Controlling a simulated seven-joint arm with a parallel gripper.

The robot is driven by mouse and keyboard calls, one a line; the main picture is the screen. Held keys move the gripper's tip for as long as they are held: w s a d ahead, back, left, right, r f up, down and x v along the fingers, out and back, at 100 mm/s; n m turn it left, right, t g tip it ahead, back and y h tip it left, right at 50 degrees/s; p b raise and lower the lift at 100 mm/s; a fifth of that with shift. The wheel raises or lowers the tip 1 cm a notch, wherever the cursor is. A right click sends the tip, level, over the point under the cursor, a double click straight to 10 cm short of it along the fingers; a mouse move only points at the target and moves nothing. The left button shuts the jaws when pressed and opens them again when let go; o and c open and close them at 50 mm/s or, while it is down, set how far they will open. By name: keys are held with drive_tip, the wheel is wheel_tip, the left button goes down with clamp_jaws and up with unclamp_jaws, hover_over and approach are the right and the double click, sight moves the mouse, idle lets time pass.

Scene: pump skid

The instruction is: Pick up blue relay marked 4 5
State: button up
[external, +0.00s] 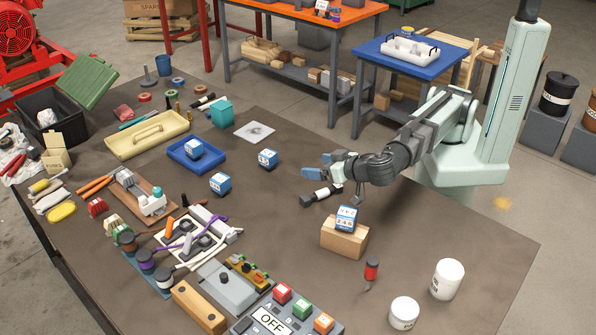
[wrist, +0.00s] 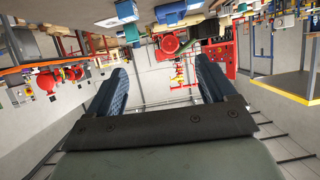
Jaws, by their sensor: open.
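A blue relay (external: 345,218) with a white label sits on a wooden block (external: 343,239) right of the table's middle; its small marking seems to include 4 5. Similar blue and white relays stand farther left: one (external: 267,158) near the middle, one (external: 220,184) left of it, and one (external: 194,148) in a blue tray. Their markings are too small to read surely. My gripper (external: 318,167) is open and empty, above the table, behind and slightly left of the block. In the wrist view its two dark blue fingers (wrist: 160,85) stand wide apart with nothing between them.
A red and black tool (external: 371,272) and two white containers (external: 447,279) (external: 404,313) are near the right front. A button box (external: 285,312) is at the front. The table behind the block is fairly clear.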

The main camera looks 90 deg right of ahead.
drive_tip(key=w+d+r+m+g, duration=0.15)
drive_tip(key=w+d, duration=0.35)
drive_tip(key=d, duration=0.6)
drive_tip(key=w+d+m+g+h, duration=0.1)
drive_tip(key=w+d+m+g, duration=0.25)
drive_tip(key=d, duration=0.65)
drive_tip(key=w+d+m+g, duration=0.2)
drive_tip(key=w+d, duration=0.4)
drive_tip(key=d, duration=0.5)
drive_tip(key=n+g+y, duration=0.3)
drive_tip(key=n+y, duration=0.7)
drive_tip(key=n, duration=1.6)
approach(268, 153)
drive_tip(key=shift+s+d+f, duration=0.1)
drive_tip(key=shift+f, duration=5.9)
